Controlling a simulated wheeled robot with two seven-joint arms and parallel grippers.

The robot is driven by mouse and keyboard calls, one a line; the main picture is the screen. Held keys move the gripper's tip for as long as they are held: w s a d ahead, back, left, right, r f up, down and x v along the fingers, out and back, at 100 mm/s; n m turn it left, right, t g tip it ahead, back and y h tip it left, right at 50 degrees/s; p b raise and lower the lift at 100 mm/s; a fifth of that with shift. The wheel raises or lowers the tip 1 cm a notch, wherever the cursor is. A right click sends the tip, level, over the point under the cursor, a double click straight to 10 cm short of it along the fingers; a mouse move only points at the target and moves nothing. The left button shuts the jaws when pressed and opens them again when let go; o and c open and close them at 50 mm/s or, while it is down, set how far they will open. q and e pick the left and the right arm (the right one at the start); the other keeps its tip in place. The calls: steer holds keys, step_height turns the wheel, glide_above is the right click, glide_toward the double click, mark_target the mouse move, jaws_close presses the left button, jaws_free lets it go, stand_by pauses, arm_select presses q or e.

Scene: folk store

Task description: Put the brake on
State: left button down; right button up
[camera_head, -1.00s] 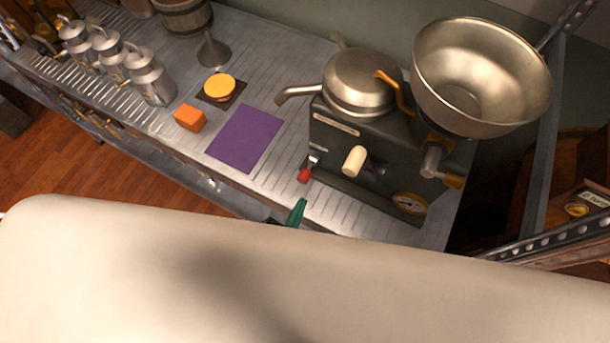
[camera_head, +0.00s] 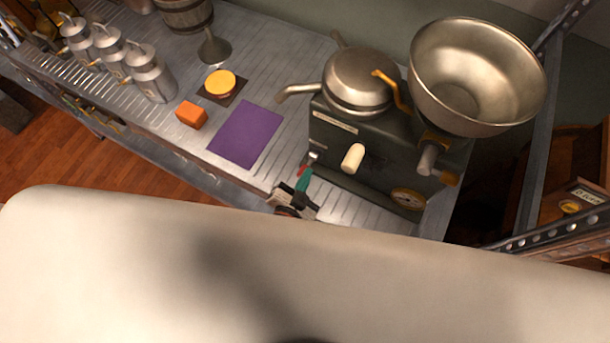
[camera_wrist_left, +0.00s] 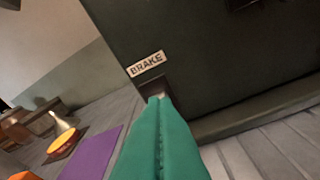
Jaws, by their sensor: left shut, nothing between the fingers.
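The dark machine (camera_head: 385,148) stands on the metal bench. The brake lever (camera_head: 302,168) is on its left end, with a small piece of its red tip showing in the head view. In the left wrist view, a BRAKE label (camera_wrist_left: 146,64) sits above a slot (camera_wrist_left: 154,86) on the machine's wall. My left gripper (camera_head: 305,171) has green fingers, is shut and empty, and points at the lever. The fingers (camera_wrist_left: 160,105) cover most of the lever; I cannot tell whether they touch it. My right gripper is not in view.
A cream crank knob (camera_head: 353,157) sticks out of the machine's front. A big metal bowl (camera_head: 478,80) is at its upper right. A purple mat (camera_head: 246,135), an orange block (camera_head: 191,114) and milk cans (camera_head: 150,75) stand left on the bench (camera_head: 285,65).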

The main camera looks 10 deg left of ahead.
arm_select(q)
steer(key=f+t+b, duration=0.1)
steer(key=b, duration=0.2)
steer(key=f+t+b, duration=0.1)
steer(key=b, duration=0.2)
steer(key=f+t+h+b, duration=0.1)
steer(key=b, duration=0.3)
steer(key=shift+s+a+f+t, duration=0.1)
steer(key=shift+s+f+t, duration=0.2)
steer(key=shift+t, duration=0.1)
steer(key=shift+f, duration=0.1)
steer(key=shift+f+b, duration=0.1)
steer(key=shift+b, duration=0.35)
steer(key=shift+f, duration=0.1)
